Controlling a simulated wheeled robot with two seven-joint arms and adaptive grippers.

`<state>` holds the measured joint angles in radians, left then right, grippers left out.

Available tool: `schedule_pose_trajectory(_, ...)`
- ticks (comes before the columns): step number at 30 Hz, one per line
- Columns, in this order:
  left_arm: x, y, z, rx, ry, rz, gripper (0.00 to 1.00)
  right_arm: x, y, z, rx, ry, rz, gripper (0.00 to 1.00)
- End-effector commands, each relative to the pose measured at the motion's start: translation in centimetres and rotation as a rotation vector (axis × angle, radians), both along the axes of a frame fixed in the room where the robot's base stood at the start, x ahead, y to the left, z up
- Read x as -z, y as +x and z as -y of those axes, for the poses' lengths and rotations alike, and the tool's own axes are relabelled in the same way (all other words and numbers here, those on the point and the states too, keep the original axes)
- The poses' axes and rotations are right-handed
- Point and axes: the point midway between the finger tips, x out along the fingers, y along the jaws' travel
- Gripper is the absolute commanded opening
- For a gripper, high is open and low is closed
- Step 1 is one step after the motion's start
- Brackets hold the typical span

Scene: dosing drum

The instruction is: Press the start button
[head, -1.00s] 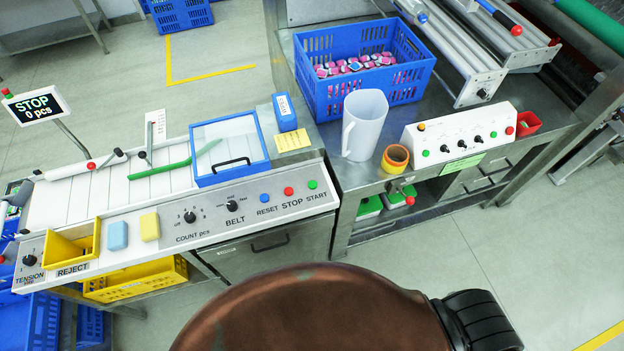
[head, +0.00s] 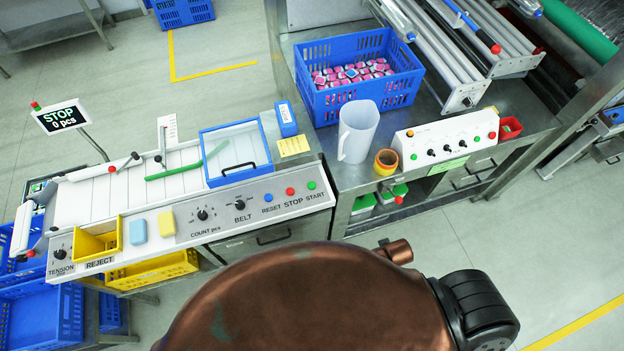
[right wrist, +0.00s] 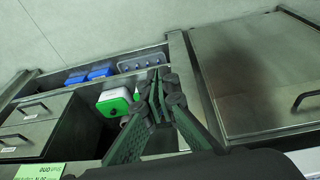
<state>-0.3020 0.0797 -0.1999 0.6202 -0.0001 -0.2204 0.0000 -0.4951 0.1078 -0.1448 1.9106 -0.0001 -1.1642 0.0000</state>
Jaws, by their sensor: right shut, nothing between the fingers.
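The green START button (head: 311,185) is at the right end of the sloped panel on the left machine. The red STOP button (head: 290,191) and blue RESET button (head: 267,197) sit to its left. No gripper touches the START button in the head view. My right gripper (right wrist: 165,90) shows in the right wrist view, its dark green-padded fingers shut together with nothing between them. It is in front of an open shelf and metal cabinet fronts; the START button is not visible there. My left gripper is in neither view.
The display (head: 61,117) reads STOP, 0 pcs. A clear-lidded blue frame (head: 236,153) lies behind the panel. On the right bench stand a blue crate (head: 352,99), a jug (head: 357,131), an orange cup (head: 386,162) and another control box (head: 446,141) with buttons. Floor is clear in front.

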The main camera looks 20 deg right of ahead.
Motion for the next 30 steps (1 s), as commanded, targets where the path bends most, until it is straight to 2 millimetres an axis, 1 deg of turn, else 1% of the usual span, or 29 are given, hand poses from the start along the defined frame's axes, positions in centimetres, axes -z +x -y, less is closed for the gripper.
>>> schedule_pose_trajectory(1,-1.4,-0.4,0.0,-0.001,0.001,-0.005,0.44,-4.0,0.4,0.1,0.003,-0.002,0.016,0.0)
schedule_pose_trajectory(2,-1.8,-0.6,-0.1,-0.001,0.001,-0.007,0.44,-5.7,0.6,0.2,0.004,-0.004,0.022,0.0)
schedule_pose_trajectory(3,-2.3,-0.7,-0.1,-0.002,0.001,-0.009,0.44,-7.9,0.7,0.2,0.003,-0.006,0.029,0.0)
schedule_pose_trajectory(5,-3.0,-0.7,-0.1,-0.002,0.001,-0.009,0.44,-10.9,1.1,0.1,-0.002,-0.009,0.044,0.0)
schedule_pose_trajectory(6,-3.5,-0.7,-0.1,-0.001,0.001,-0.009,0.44,-12.8,1.5,-0.1,-0.008,-0.011,0.056,0.0)
schedule_pose_trajectory(8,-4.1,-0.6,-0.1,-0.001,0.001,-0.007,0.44,-15.4,2.1,-0.4,-0.024,-0.014,0.075,0.0)
schedule_pose_trajectory(9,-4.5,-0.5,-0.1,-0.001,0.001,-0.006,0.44,-16.9,2.8,-0.8,-0.04,-0.015,0.091,0.0)
schedule_pose_trajectory(11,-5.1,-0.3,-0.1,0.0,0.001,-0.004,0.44,-19.0,4.2,-1.7,-0.075,-0.018,0.12,0.0)
schedule_pose_trajectory(12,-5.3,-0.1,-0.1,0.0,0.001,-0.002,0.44,-20.0,5.4,-2.4,-0.104,-0.022,0.142,0.0)
schedule_pose_trajectory(14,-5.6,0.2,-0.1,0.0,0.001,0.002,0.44,-21.0,7.5,-3.6,-0.155,-0.027,0.177,0.0)
schedule_pose_trajectory(17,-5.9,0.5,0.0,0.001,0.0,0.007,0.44,-21.7,11.3,-6.1,-0.252,-0.04,0.236,0.0)
schedule_pose_trajectory(18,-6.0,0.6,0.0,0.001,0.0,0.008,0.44,-21.9,12.9,-7.2,-0.294,-0.047,0.262,0.0)
schedule_pose_trajectory(20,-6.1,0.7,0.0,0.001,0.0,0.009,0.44,-21.9,15.5,-9.1,-0.367,-0.062,0.301,0.0)
schedule_pose_trajectory(21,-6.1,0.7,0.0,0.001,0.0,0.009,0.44,-21.8,17.4,-10.3,-0.42,-0.077,0.329,0.0)
schedule_pose_trajectory(23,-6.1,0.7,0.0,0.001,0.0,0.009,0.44,-21.6,20.3,-12.3,-0.507,-0.102,0.373,0.0)
schedule_pose_trajectory(24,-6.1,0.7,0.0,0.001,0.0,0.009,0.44,-21.4,22.2,-13.5,-0.567,-0.125,0.403,0.0)
schedule_pose_trajectory(25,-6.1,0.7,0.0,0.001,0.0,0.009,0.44,-21.2,23.6,-14.3,-0.613,-0.143,0.424,0.0)
schedule_pose_trajectory(27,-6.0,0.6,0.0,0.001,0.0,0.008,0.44,-20.7,26.4,-15.9,-0.708,-0.182,0.466,0.0)
schedule_pose_trajectory(30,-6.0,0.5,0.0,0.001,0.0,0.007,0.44,-20.3,29.2,-16.9,-0.806,-0.23,0.506,0.0)
